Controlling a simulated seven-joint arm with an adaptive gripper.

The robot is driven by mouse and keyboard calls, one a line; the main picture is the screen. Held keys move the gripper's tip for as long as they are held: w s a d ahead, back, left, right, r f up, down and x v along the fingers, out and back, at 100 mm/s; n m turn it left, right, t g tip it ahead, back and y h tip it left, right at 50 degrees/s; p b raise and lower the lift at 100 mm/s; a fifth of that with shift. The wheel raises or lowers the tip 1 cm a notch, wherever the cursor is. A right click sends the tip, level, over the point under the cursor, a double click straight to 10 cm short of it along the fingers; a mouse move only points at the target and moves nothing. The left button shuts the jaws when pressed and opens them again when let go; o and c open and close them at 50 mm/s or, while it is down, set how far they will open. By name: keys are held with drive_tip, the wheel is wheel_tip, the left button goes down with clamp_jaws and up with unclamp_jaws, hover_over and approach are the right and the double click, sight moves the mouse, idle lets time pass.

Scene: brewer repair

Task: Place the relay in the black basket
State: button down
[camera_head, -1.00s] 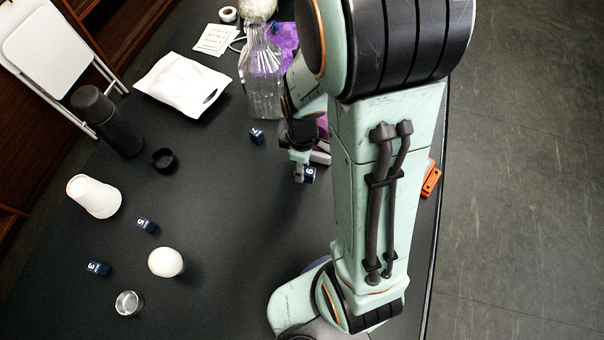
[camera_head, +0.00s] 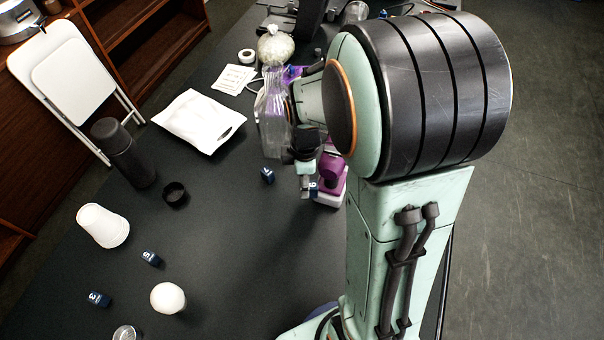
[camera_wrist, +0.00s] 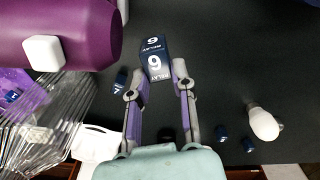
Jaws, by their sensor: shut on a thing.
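My gripper (camera_wrist: 158,76) is shut on a small dark blue relay (camera_wrist: 155,52) marked "RELAY" and 6. The relay sits between the two fingertips in the wrist view. In the head view the relay (camera_head: 313,188) shows at the tip of my gripper (camera_head: 305,184), beside a purple device; its height above the table is hard to judge. Other numbered blue blocks lie on the table: one near the gripper (camera_head: 267,175), one marked 5 (camera_head: 150,258) and one marked 3 (camera_head: 97,298). I cannot make out a black basket; my arm covers the right side.
The purple device (camera_head: 331,170) stands close right of the gripper. A white pouch (camera_head: 198,122), black bottle (camera_head: 124,155), black cap (camera_head: 174,194), white cup (camera_head: 101,226) and white bulb (camera_head: 167,298) are left. The middle table is clear.

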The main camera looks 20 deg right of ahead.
drive_tip(key=w+a+r+n, duration=0.1)
drive_tip(key=w+r+n, duration=0.1)
drive_tip(key=w, duration=0.3)
drive_tip(key=w+a+r+n, duration=0.2)
drive_tip(key=w+n, duration=0.1)
drive_tip(key=w, duration=0.2)
drive_tip(key=n, duration=0.9)
hover_over(166, 190)
drive_tip(key=s, duration=0.3)
wheel_tip(166, 190, down, 6)
drive_tip(key=f, duration=0.6)
drive_tip(key=d+f, duration=0.1)
drive_tip(key=f, duration=0.3)
drive_tip(key=shift+w+f, duration=0.1)
drive_tip(key=shift+w, duration=0.05)
drive_tip(key=c, duration=0.9)
unclamp_jaws()
drive_tip(key=shift+o, duration=0.2)
